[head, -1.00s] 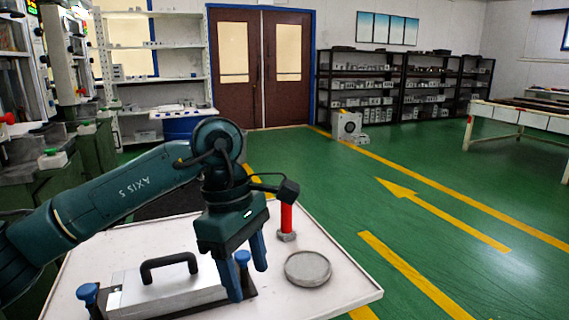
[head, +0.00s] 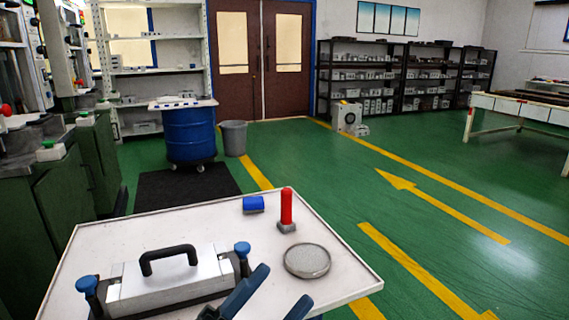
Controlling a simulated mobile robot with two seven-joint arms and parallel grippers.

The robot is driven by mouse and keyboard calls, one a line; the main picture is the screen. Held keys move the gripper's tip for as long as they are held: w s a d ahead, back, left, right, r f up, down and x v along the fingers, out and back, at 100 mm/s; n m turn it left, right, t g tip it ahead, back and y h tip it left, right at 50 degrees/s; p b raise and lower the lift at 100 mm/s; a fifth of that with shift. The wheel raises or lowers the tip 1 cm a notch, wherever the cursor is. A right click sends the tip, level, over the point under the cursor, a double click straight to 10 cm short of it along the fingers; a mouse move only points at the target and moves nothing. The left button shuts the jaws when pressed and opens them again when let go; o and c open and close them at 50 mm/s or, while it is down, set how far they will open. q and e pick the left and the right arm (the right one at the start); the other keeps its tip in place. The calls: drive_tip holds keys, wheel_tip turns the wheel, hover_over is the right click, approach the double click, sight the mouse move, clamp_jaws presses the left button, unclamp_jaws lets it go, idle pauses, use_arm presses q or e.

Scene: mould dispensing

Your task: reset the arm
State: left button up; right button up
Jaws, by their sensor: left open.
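My left gripper (head: 283,284) is at the bottom edge of the head view, near the front of the white table (head: 150,232). Only its two blue fingers show. They are spread apart with nothing between them, and the rest of the arm is out of view. The fingers are just right of a silver mould box (head: 165,284) with a black handle and blue knobs. I cannot tell whether they touch anything. My right gripper is not in view.
A round grey dish (head: 307,261), a red-handled tool (head: 287,208) standing upright and a blue block (head: 253,204) are on the table. Beyond stand a blue drum (head: 190,136) and a grey bin (head: 233,138). The green floor at right is clear.

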use_arm(q)
drive_tip(key=s+a+f+n+y, duration=0.3)
drive_tip(key=a+f+n+y, duration=0.4)
drive_tip(key=f+n+y, duration=0.3)
drive_tip(key=s+a+f+n+y, duration=0.3)
drive_tip(key=a+f+n+y, duration=0.4)
drive_tip(key=f+n, duration=0.4)
drive_tip(key=r+g+p, duration=0.1)
drive_tip(key=p, duration=0.5)
drive_tip(key=r+g+y+p, duration=0.1)
drive_tip(key=r+p, duration=0.1)
drive_tip(key=p, duration=0.4)
drive_tip(key=d+r+g+p, duration=0.1)
drive_tip(key=p, duration=0.6)
drive_tip(key=shift+s+r+g+y, duration=0.1)
drive_tip(key=shift+r+g+y, duration=0.2)
drive_tip(key=shift+r, duration=0.05)
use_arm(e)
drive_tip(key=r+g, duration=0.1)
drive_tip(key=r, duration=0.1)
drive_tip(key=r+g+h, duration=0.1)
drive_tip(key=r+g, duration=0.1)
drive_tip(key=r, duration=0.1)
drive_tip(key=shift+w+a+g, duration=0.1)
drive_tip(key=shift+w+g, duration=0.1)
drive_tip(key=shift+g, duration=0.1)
